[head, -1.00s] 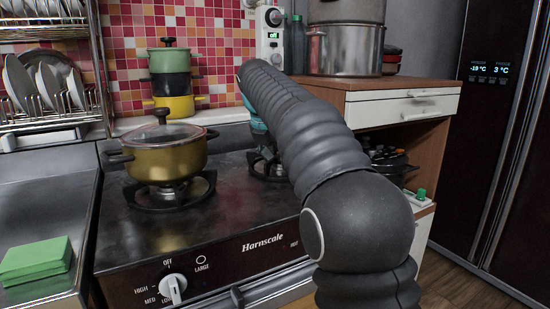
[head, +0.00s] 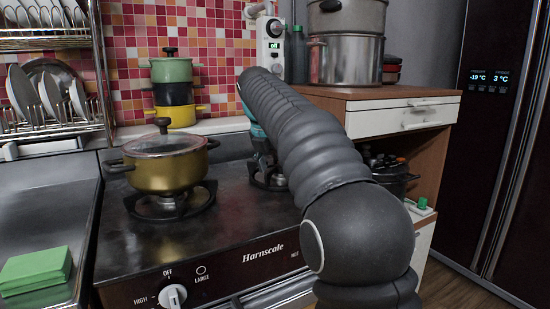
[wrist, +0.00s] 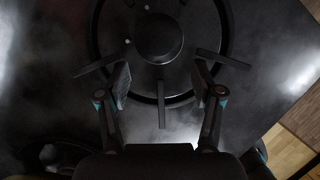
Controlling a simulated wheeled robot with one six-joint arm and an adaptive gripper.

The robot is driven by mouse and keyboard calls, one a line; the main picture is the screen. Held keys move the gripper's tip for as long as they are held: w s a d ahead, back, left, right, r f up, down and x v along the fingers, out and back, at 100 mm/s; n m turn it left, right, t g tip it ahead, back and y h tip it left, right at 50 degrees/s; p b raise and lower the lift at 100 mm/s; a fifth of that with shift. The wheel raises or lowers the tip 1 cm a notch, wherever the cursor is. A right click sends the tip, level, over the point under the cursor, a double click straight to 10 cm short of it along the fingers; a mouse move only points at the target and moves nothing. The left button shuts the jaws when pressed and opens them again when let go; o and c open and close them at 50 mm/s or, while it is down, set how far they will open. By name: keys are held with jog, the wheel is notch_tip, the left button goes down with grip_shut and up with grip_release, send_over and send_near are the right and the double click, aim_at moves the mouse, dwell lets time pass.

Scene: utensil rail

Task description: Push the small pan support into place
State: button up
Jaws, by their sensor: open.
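The small pan support (head: 268,183) is a dark pronged ring on the right burner of the stove. In the head view my arm hides much of it. In the wrist view the pan support (wrist: 161,104) surrounds a round black burner cap (wrist: 154,37); its upper part is cut off. My gripper (wrist: 160,82) is open and empty over its near part, with one finger on each side of the near prong. The fingertips are close to the two side prongs; I cannot tell whether they touch. In the head view my arm mostly hides the gripper.
A gold lidded pot (head: 166,163) stands on the left burner. The stove top (head: 235,213) is clear between the burners. A wooden cabinet (head: 375,92) with large pots stands to the right. Stacked pots (head: 174,90) stand at the tiled wall.

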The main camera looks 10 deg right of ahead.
jog(key=shift+r, duration=3.85)
